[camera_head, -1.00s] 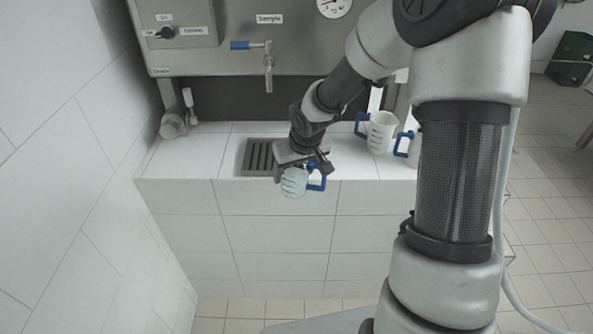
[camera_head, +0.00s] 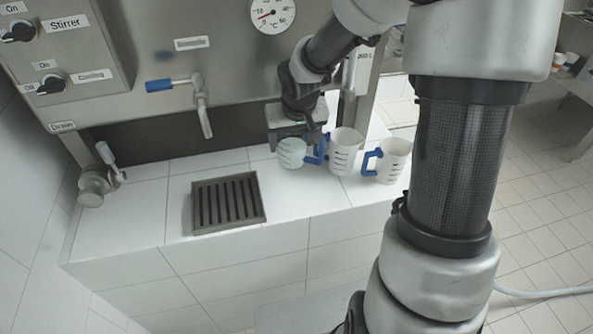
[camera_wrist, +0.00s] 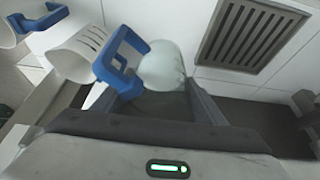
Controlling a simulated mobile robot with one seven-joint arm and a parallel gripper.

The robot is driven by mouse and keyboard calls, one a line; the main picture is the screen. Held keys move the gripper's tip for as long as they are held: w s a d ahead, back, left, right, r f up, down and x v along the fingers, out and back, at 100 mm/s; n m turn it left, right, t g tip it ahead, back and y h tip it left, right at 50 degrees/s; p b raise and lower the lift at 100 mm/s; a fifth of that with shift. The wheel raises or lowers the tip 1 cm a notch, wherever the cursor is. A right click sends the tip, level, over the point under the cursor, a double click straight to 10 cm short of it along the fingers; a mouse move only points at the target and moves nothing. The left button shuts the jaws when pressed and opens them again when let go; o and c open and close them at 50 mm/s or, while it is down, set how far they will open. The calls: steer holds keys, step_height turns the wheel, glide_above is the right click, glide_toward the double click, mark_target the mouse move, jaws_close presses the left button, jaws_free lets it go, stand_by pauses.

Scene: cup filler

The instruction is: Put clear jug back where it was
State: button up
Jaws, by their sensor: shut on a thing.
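My gripper (camera_head: 298,133) is shut on the clear jug (camera_head: 292,153), a pale, see-through greenish cup. It is at the right part of the white tiled counter, just left of the middle white jug (camera_head: 346,152). In the wrist view the clear jug (camera_wrist: 163,66) shows between my fingers, its lower part hidden by them. A blue handle (camera_wrist: 122,62) lies between it and the white jug (camera_wrist: 78,52); I cannot tell for sure whose it is. Whether the clear jug touches the counter or its neighbour is unclear.
A second white jug (camera_head: 394,160) with a blue handle stands further right. A dark drain grate (camera_head: 228,202) lies in the counter (camera_head: 150,215) to the left. A tap (camera_head: 202,105) with a blue lever hangs from the steel tank. A steel post (camera_head: 357,85) rises behind the jugs.

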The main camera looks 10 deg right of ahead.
mark_target(296, 154)
step_height(296, 154, down, 5)
steer(key=shift+s+b, duration=0.1)
steer(key=shift+b, duration=0.5)
steer(key=shift+f+b, duration=0.65)
steer(key=shift+f, duration=1.65)
steer(key=shift+f, duration=0.1)
steer(key=shift+f, duration=0.15)
steer(key=o, duration=1.4)
steer(key=shift+r, duration=0.2)
steer(key=shift+r, duration=0.25)
steer(key=p+v, duration=0.4)
steer(key=v, duration=0.7)
steer(key=shift+s+r, duration=0.15)
steer(key=shift+r, duration=0.15)
